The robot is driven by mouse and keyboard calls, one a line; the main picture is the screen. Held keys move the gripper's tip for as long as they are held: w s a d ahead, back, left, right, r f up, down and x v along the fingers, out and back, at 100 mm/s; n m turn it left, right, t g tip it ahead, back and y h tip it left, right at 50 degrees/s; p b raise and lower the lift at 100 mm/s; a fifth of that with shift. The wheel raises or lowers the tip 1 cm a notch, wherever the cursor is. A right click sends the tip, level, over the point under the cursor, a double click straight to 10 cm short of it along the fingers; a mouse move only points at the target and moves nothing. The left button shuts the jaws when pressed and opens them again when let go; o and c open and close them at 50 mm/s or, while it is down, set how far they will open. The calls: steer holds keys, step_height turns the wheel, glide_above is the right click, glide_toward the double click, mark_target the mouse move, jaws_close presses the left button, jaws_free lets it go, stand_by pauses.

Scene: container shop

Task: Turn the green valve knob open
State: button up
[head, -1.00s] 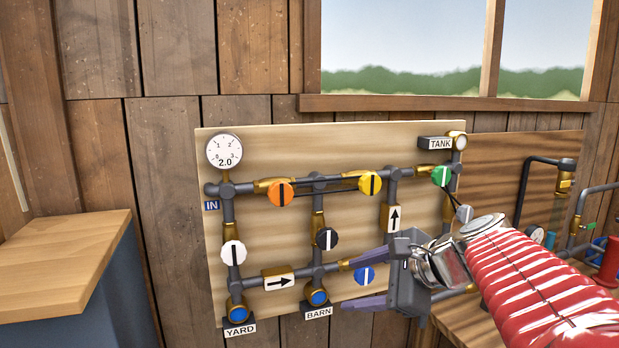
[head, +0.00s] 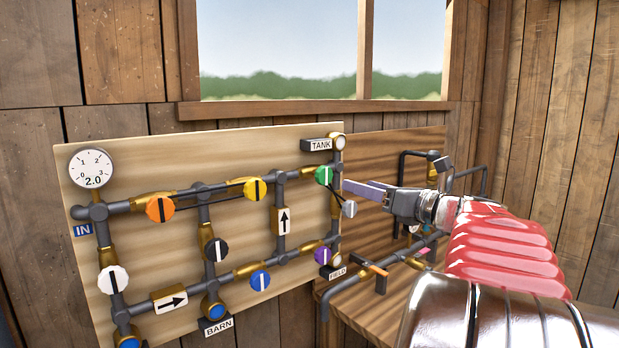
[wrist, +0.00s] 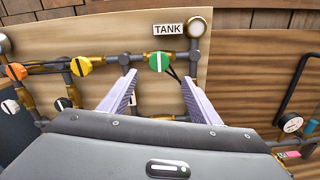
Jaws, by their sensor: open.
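The green valve knob (head: 324,176) is at the upper right of the pipe board, just below the TANK label. Its white mark stands near upright. It also shows in the wrist view (wrist: 159,62), ahead of and between my two fingers. My gripper (head: 346,186) is open and empty, a little to the right of the green knob in the head view, with its fingers pointing left toward the board. In the wrist view its fingers (wrist: 160,100) are spread wide with nothing between them. I cannot tell the exact gap to the knob.
A grey knob on a stem (head: 349,209) sits just below my fingertips. Other knobs on the board are yellow (head: 255,189), orange (head: 160,209), black (head: 216,250), blue (head: 260,280) and purple (head: 323,255). A second wooden board (head: 380,215) with pipes stands at the right.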

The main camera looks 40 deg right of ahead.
mark_target(327, 176)
steer(key=shift+w, duration=0.15)
steer(key=w, duration=1.3)
steer(key=shift+w, duration=0.35)
steer(key=c, duration=1.1)
